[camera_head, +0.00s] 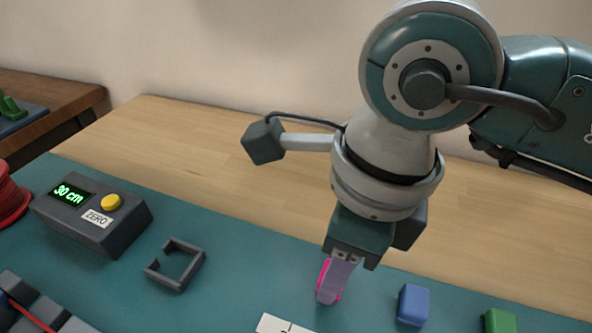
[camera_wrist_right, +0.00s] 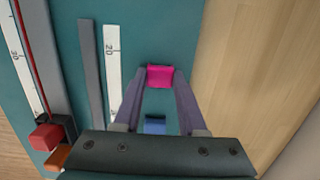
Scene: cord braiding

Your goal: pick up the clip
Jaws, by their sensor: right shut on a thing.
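The pink clip (camera_wrist_right: 160,76) is a small bright block between the fingertips of my right gripper (camera_wrist_right: 160,80) in the wrist view. The right gripper (camera_head: 333,290) is shut on it, pointing down at the teal mat. In the head view the purple-grey fingers cover most of the clip, and only thin pink edges show beside them. I cannot tell whether the clip touches the mat. My left gripper is not in view.
A blue block (camera_head: 413,305) and a green block (camera_head: 499,321) stand right of the gripper. A grey open bracket (camera_head: 176,265), a box with a 30 cm display (camera_head: 92,213) and a red spool (camera_head: 10,205) are at left. The teal mat (camera_head: 240,270) between bracket and gripper is clear.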

